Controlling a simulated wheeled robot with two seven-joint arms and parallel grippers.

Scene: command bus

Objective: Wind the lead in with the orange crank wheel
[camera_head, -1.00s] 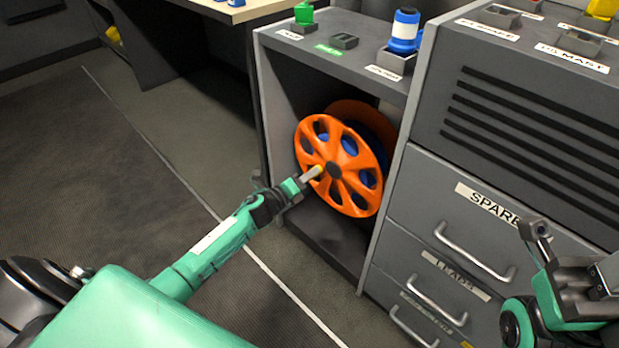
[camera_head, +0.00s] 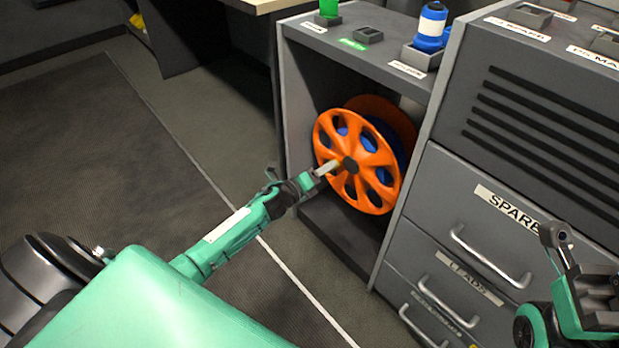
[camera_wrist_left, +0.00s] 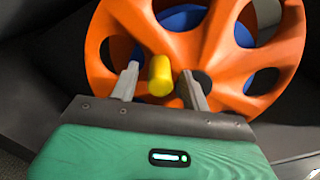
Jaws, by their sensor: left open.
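The orange crank wheel (camera_head: 382,182) stands upright in the open cabinet bay, on the front of a drum with blue lead (camera_head: 398,143). Its yellow handle (camera_wrist_left: 161,76) shows in the left wrist view, sticking out between my left fingers, with a gap on each side. My left gripper (camera_head: 329,168) is open, its fingertips in front of the wheel near the dark hub (camera_head: 351,165); it also shows in the left wrist view (camera_wrist_left: 162,88). In the head view the handle is hidden or too small to tell. My right gripper (camera_head: 562,250) is at the right edge, away from the wheel; its opening is unclear.
The bay's side walls (camera_head: 296,110) flank the wheel closely. Drawers with metal handles (camera_head: 490,258) are to the right. A blue-and-white object (camera_head: 430,27) and a green one (camera_head: 328,8) stand on the cabinet top. The floor (camera_head: 110,140) at the left is clear.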

